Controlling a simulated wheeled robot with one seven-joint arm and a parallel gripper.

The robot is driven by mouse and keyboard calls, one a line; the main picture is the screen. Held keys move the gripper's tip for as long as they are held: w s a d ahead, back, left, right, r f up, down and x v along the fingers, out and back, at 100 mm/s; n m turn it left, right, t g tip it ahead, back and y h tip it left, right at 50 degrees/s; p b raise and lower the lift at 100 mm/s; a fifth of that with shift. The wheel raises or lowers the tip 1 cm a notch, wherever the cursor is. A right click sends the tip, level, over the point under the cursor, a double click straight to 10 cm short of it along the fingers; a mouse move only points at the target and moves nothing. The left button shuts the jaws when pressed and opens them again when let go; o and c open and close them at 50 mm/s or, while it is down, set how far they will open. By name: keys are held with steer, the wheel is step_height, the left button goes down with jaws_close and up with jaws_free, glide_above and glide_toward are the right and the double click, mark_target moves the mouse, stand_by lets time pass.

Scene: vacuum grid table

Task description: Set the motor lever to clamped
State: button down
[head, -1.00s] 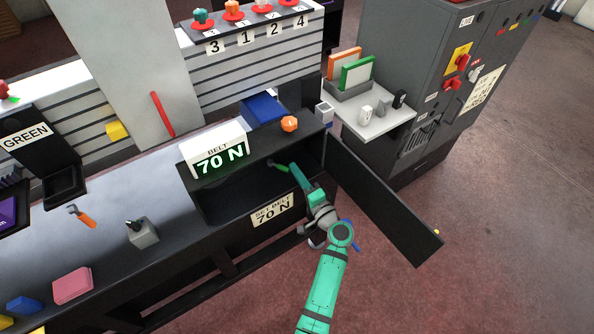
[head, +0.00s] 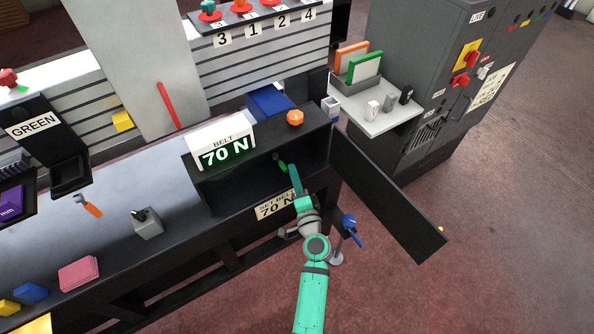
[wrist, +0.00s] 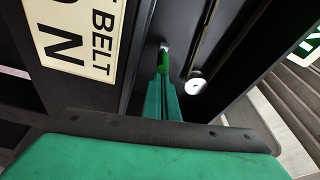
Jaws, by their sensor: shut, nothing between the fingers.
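A lever with a green grip (head: 281,166) sits inside the open dark cabinet under the belt display. It also shows in the wrist view (wrist: 162,62), just beyond my fingertips. I take it for the motor lever, but no label on it is readable. My gripper (head: 294,170) reaches into the cabinet opening beside the lever, with its fingers shut and empty. In the wrist view the closed fingers (wrist: 163,88) point at the green grip and partly overlap it; I cannot tell whether they touch.
The cabinet door (head: 390,195) stands open to the right of my arm. The belt display (head: 222,150) reads 70 N, as does the sign below the opening. An orange knob (head: 295,117) is on the cabinet top. A blue handle (head: 350,229) is right of my wrist.

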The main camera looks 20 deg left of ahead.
steer(key=shift+s+a, duration=0.25)
steer(key=shift+s, duration=0.05)
steer(key=shift+s+a, duration=0.15)
steer(key=shift+a, duration=0.15)
steer(key=w+d, duration=0.1)
steer(key=d, duration=0.1)
steer(key=w+d, duration=0.2)
steer(key=shift+r, duration=0.4)
steer(key=s+d, duration=0.3)
steer(key=s, duration=0.6)
steer(key=shift+s+d+f, duration=0.2)
steer(key=shift+d+f, duration=0.1)
steer(key=shift+d, duration=0.05)
